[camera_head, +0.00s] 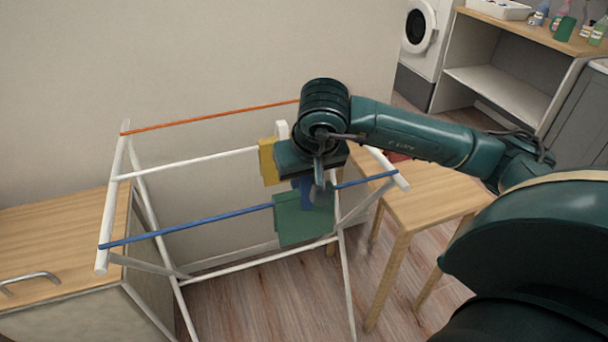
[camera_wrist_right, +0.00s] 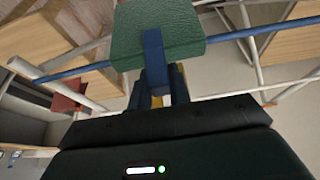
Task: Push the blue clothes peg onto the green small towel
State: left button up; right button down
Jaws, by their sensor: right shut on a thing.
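The green small towel (camera_head: 303,222) hangs over the front blue rail of a white drying rack (camera_head: 113,206). My right gripper (camera_head: 309,186) is above the towel, pointing down. It is shut on the blue clothes peg (camera_head: 306,190), whose lower end overlaps the towel in the head view. In the right wrist view the peg (camera_wrist_right: 153,50) lies against the towel (camera_wrist_right: 185,30) at the blue rail (camera_wrist_right: 85,67). I cannot tell how far the peg reaches over the rail. My left gripper is out of view.
A yellow cloth (camera_head: 267,162) hangs on the white rail behind. An orange rail (camera_head: 200,118) runs at the back. A wooden table (camera_head: 432,200) stands right of the rack, a wooden cabinet (camera_head: 50,235) at left. The blue rail left of the towel is bare.

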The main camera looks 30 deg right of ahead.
jog(key=shift+f, duration=0.2)
dwell(0.3)
jog(key=c, duration=1.2)
grip_release()
